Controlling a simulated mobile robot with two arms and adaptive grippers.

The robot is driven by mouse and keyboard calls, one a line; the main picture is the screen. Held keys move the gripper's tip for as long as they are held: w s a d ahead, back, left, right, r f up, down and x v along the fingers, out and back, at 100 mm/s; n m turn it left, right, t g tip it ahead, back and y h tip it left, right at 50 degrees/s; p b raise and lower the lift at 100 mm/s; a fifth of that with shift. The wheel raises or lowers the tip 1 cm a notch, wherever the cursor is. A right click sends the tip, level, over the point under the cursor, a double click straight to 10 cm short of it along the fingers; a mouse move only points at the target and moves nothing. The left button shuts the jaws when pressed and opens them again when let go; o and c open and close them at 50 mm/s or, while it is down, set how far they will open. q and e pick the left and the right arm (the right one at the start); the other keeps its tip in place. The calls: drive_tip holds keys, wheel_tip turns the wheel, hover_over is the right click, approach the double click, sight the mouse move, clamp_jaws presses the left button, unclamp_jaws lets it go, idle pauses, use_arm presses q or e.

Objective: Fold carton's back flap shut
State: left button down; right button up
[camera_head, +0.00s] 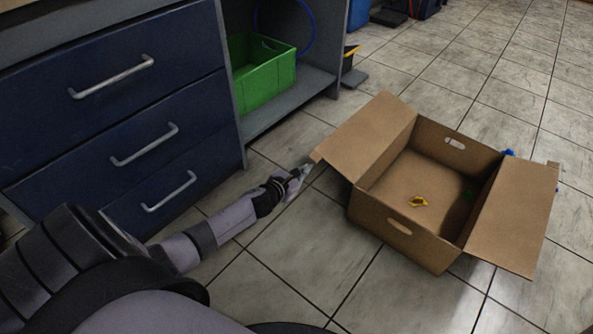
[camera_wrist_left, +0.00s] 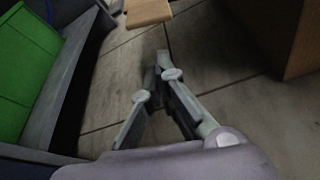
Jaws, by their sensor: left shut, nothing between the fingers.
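The open brown carton (camera_head: 432,250) stands on the floor right of centre in the head view. Its left flap (camera_head: 368,137) and right flap (camera_head: 513,218) both slope outward, unfolded. The pictures do not settle which one is the back flap. My left gripper (camera_head: 301,172) is shut and empty, low over the floor just left of the left flap's outer corner, seemingly apart from it. In the left wrist view, the shut fingers (camera_wrist_left: 162,65) point toward a flap edge (camera_wrist_left: 148,12), with the carton's side (camera_wrist_left: 272,35) at the right. My right gripper is not in view.
A yellow item (camera_head: 418,202) and a small green one lie inside the carton. Blue drawers (camera_head: 120,110) stand at the left, beside a shelf holding a green crate (camera_head: 262,72). Small blue things (camera_head: 508,152) show behind the carton. Tiled floor is clear in front.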

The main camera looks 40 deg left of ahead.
use_arm(q)
drive_tip(key=shift+s+d+r, duration=0.1)
drive_tip(key=shift+d+r, duration=0.1)
drive_tip(key=shift+r, duration=0.45)
drive_tip(key=shift+d+r, duration=0.15)
drive_tip(key=shift+r, duration=0.5)
